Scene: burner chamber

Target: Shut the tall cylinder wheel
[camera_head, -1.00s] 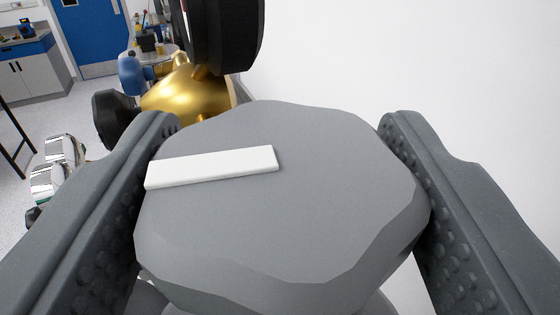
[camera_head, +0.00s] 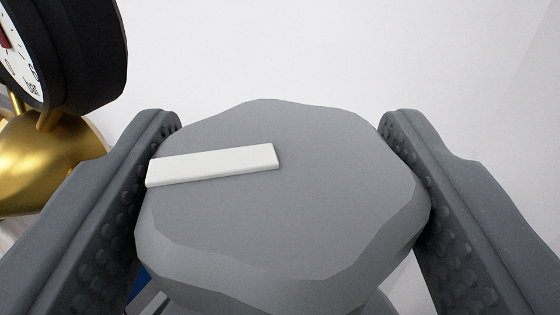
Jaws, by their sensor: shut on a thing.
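The grey wheel (camera_head: 300,225) fills the middle of the view, seen from above. It has a faceted rim and a white bar mark (camera_head: 212,165) on its top, lying nearly level with a slight rise to the right. My gripper (camera_head: 280,190) is shut on the wheel, with one dark ridged finger pressed against each side. Below the wheel only a little grey and a bit of blue show; the cylinder is mostly hidden.
A black round gauge (camera_head: 95,50) with a white dial stands at the upper left, close beyond the left finger. It sits on a brass-coloured body (camera_head: 45,165). A plain white wall (camera_head: 330,50) fills the background.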

